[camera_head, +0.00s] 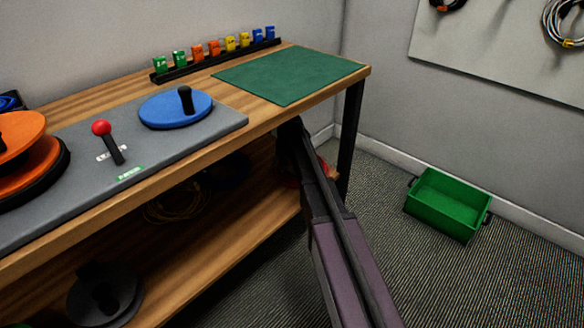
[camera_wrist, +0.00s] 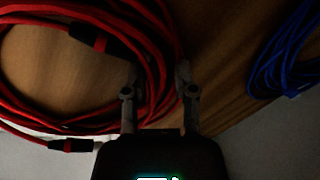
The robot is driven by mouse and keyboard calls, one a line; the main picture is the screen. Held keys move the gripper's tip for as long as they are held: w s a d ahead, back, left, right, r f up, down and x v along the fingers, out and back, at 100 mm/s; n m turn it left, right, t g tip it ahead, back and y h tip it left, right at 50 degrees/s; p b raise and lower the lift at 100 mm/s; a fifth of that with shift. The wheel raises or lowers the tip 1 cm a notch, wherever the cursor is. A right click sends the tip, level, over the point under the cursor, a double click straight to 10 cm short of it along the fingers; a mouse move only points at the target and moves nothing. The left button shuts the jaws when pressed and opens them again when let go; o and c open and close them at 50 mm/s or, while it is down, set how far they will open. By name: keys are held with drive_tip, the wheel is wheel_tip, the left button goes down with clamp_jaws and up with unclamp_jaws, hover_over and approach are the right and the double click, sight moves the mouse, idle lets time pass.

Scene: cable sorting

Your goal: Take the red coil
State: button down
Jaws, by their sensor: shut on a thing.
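The red coil (camera_wrist: 68,103) fills the left side of the wrist view, with two black plug ends showing. It lies on the wooden lower shelf, partly past its edge. My gripper (camera_wrist: 158,82) is shut on the right-hand strands of the coil, which pass between its two fingers. In the head view, my arm reaches under the workbench. Only a small red bit of the coil (camera_head: 324,168) shows beside the arm there, and my fingertips are hidden.
A blue coil (camera_wrist: 284,55) lies right of the gripper in the wrist view. The workbench top (camera_head: 262,122) is above my arm, with a dark bench leg (camera_head: 351,135) close on the right. A green crate (camera_head: 447,205) stands on the floor, with clear floor around it.

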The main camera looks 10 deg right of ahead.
wheel_tip(320, 180, up, 3)
drive_tip(key=p, duration=0.3)
drive_tip(key=shift+r, duration=0.2)
drive_tip(key=s, duration=0.5)
drive_tip(key=s+a+r+p, duration=0.1)
drive_tip(key=s, duration=0.4)
drive_tip(key=s+p, duration=0.1)
drive_tip(key=s, duration=0.5)
drive_tip(key=shift+a+r, duration=0.2)
drive_tip(key=shift+r, duration=0.05)
